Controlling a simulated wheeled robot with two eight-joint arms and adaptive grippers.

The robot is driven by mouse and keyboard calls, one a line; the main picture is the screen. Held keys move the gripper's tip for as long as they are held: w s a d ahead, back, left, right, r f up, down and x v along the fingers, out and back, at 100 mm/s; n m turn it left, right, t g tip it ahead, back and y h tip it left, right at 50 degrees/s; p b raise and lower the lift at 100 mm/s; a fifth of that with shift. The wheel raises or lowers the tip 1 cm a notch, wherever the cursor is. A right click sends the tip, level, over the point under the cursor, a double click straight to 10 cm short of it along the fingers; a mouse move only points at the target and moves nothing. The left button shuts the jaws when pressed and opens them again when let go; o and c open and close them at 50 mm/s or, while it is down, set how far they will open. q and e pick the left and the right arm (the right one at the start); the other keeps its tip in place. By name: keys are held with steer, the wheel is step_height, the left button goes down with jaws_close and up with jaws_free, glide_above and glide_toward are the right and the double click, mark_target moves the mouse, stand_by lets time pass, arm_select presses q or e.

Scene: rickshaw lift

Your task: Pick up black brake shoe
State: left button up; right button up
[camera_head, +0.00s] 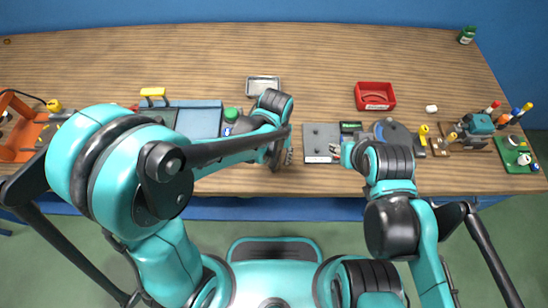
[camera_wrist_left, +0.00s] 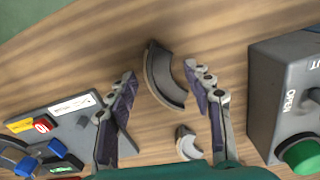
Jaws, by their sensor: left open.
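The black brake shoe (camera_wrist_left: 168,74) is a dark curved piece with a tan outer edge. It lies on the wooden table in the left wrist view, between the fingertips of my left gripper (camera_wrist_left: 160,76). The fingers are open on either side of it, with a gap to each. A smaller curved piece (camera_wrist_left: 188,143), dark and whitish, lies nearer the gripper's base. In the head view my left gripper (camera_head: 284,155) is low near the table's front edge and hides the shoe. My right gripper (camera_head: 341,153) is beside the grey plate; its fingers are too small to read.
A grey box with a green button (camera_wrist_left: 302,155) stands right of my left gripper in its wrist view. A panel with coloured buttons (camera_wrist_left: 55,140) is on the left. A red bin (camera_head: 375,96) and metal tray (camera_head: 263,86) stand farther back. The table's back is mostly clear.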

arm_select(q)
jaws_close()
steer(key=shift+r, duration=0.1)
